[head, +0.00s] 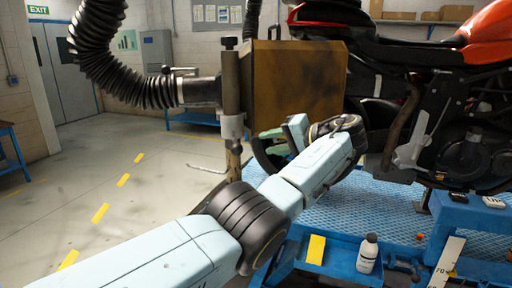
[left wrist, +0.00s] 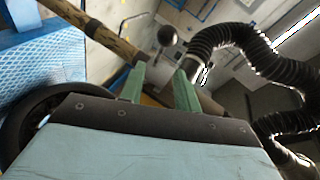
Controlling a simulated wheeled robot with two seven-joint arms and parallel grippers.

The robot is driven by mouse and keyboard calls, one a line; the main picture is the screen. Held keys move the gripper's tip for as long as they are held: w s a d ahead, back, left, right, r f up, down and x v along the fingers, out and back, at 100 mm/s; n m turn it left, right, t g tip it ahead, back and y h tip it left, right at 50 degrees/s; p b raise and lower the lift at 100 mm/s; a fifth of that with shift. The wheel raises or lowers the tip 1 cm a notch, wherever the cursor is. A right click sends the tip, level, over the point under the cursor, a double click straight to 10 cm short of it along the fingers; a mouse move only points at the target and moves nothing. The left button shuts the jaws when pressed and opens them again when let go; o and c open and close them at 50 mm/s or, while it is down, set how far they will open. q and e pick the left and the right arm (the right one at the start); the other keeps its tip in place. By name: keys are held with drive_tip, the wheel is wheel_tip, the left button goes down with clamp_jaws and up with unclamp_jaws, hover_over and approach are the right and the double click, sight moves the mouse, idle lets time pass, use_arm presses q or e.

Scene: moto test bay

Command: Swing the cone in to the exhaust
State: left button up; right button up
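The cone (head: 300,85) is a brown, box-like hood at the end of a black ribbed hose (head: 115,55), beside a grey upright post (head: 231,85). It hangs in front of the motorcycle's (head: 345,22) rear. A brownish pipe, probably part of the exhaust (head: 402,122), shows right of it; any exhaust end behind the cone is hidden. My left gripper (head: 283,136) is just below the cone's lower edge. In the left wrist view its green fingers (left wrist: 160,88) stand apart; I cannot tell whether they touch anything. My right gripper is not in view.
The motorcycle stands on a blue lift (head: 390,205). A blue tray at the front holds a white bottle (head: 368,253) and a yellow card (head: 316,249). The floor at left (head: 90,165) is clear. A round dark knob (left wrist: 168,35) shows beyond the fingers.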

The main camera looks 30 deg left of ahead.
use_arm(q)
drive_tip(key=shift+v, duration=0.95)
drive_tip(key=shift+c, duration=0.3)
